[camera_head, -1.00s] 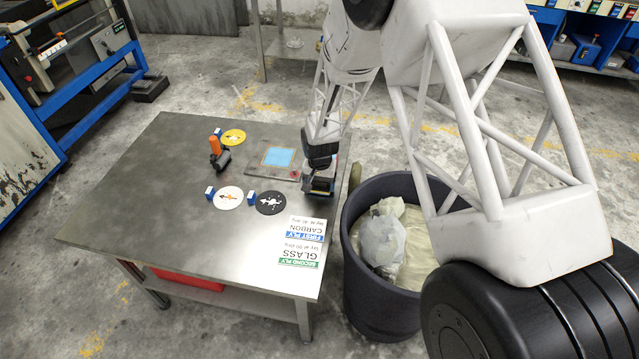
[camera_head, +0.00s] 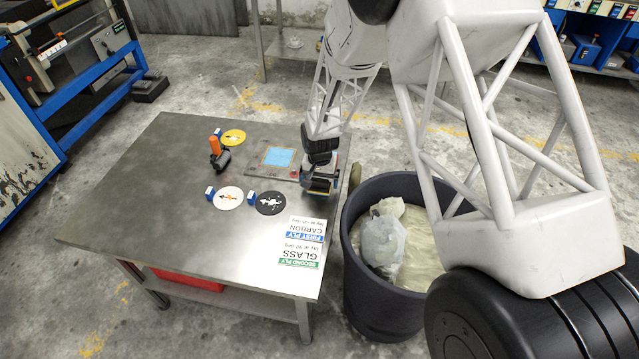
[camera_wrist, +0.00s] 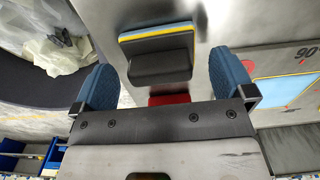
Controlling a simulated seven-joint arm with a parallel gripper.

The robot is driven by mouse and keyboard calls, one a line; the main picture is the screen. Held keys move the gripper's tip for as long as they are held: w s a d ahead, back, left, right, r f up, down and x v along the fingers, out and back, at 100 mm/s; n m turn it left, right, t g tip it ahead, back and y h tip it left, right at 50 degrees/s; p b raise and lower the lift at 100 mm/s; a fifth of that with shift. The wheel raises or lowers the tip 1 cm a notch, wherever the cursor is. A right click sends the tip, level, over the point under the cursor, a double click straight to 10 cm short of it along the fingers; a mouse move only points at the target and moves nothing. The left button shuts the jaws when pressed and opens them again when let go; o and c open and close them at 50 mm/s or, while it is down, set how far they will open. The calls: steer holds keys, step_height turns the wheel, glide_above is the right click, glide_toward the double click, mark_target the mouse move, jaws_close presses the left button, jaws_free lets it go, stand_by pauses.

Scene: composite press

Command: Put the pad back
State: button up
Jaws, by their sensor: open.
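The pad (camera_wrist: 158,38), a black block-like grip on a yellow and blue layered base, shows in the wrist view at the table's right edge. My gripper (camera_wrist: 163,84) is open, its blue fingertips apart on either side of the pad's black grip, with gaps on both sides. In the head view my gripper (camera_head: 320,180) is over the right edge of the table and mostly hides the pad. A small red patch (camera_wrist: 168,99) shows between the pad and my gripper's body; what it belongs to is unclear.
The steel table (camera_head: 160,210) holds a grey plate with a light-blue square (camera_head: 278,157), an orange-handled tool (camera_head: 216,148), yellow, white and black discs, and small blue blocks. A dark bin (camera_head: 360,285) with crumpled plastic stands close at the right. The table's left part is clear.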

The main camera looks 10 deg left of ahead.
mark_target(320, 180)
step_height(320, 180, up, 10)
stand_by(0.5)
steer(key=shift+r, duration=0.1)
stand_by(0.4)
steer(key=shift+d+r, duration=0.1)
steer(key=s+d+r+t, duration=0.1)
steer(key=s+d+r, duration=0.5)
steer(key=d+r, duration=0.45)
steer(key=s+d+r, duration=0.7)
steer(key=d+r, duration=0.2)
steer(key=r, duration=0.2)
steer(key=s+d+r, duration=0.2)
steer(key=s+d, duration=0.2)
steer(key=s, duration=0.4)
steer(key=s+d+r+t, duration=0.1)
steer(key=s+d+r, duration=0.1)
steer(key=s+d, duration=0.3)
steer(key=s+d+r, duration=0.3)
steer(key=s+d, duration=0.1)
steer(key=s, duration=0.7)
steer(key=shift+d+t, duration=0.3)
